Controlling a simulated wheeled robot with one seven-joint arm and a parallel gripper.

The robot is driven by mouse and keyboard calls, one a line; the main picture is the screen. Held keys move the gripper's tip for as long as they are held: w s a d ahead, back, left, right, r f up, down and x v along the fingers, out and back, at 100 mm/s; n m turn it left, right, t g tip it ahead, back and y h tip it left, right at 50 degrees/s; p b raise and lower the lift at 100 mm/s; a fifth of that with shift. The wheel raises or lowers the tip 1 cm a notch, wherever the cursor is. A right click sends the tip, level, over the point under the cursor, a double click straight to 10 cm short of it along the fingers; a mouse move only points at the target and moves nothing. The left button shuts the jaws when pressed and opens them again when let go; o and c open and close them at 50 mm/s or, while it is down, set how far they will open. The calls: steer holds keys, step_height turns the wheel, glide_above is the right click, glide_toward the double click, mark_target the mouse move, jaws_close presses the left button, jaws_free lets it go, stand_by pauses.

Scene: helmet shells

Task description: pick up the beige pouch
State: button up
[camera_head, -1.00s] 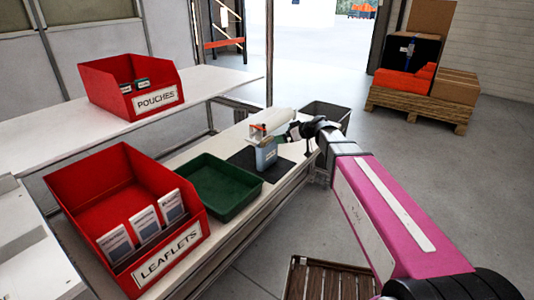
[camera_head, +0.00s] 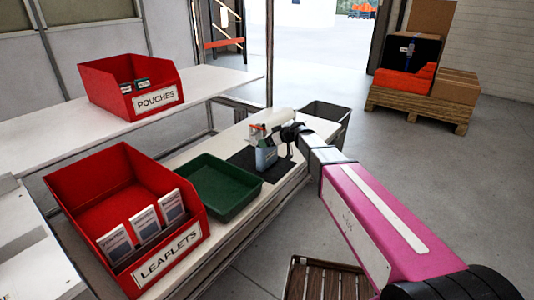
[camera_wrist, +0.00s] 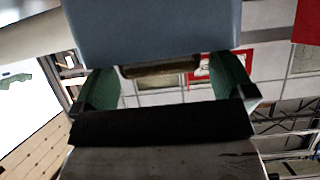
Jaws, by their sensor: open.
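A brownish strip (camera_wrist: 160,69), perhaps the edge of the beige pouch, shows between my fingers in the wrist view, under a blue-grey body that hides the rest. I cannot make out a beige pouch clearly in the head view. My gripper (camera_wrist: 168,86) has its two green fingers spread apart, open. In the head view my gripper (camera_head: 263,141) is at the blue-grey container (camera_head: 266,158) on the dark mat (camera_head: 246,160). The blue-grey body (camera_wrist: 150,30) fills the top of the wrist view. Whether the fingers touch anything cannot be told.
A green tray (camera_head: 222,207) sits left of the mat. A red leaflets bin (camera_head: 90,190) stands nearer, and a red pouches bin (camera_head: 95,80) with dark packs is on the upper shelf. A white roll (camera_head: 273,116) and a grey bin (camera_head: 330,112) are behind.

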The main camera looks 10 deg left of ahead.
steer(key=shift+c, duration=0.3)
steer(key=c, duration=1)
steer(key=shift+r, duration=0.1)
steer(key=shift+c, duration=0.2)
